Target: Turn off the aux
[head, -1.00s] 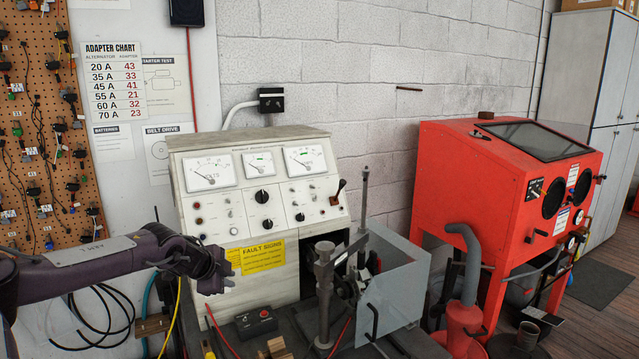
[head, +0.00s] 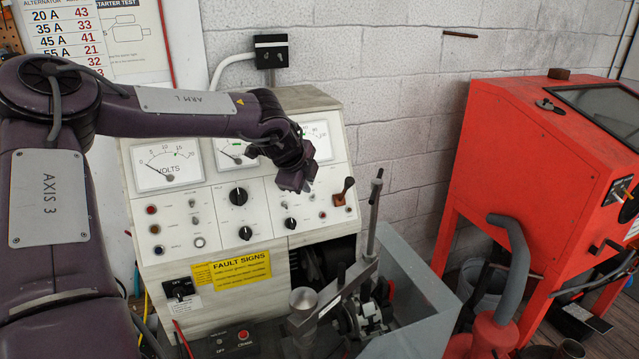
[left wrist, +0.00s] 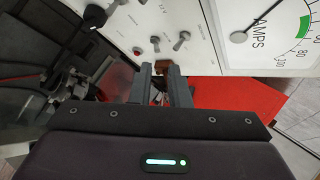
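The grey-white test bench panel (head: 220,205) stands against the wall, with meters, knobs, toggles and lamps. I cannot read an "aux" label on it. My left gripper (head: 296,184) is in front of the panel's right section, below the right meter and left of a dark lever on a brown base (head: 340,199). In the left wrist view its two fingers (left wrist: 160,78) are apart, with nothing held. Beyond the tips are a brown piece (left wrist: 163,68), two metal toggles, one of them here (left wrist: 181,40), and a red lamp (left wrist: 137,51). My right gripper is out of view.
A clamp post (head: 375,210) and a clear guard (head: 415,290) stand before the bench's right side. A red cabinet (head: 520,150) is farther right. A dark switch box (head: 180,289) sits at the lower left. A red-button box (head: 243,336) lies on the bench top.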

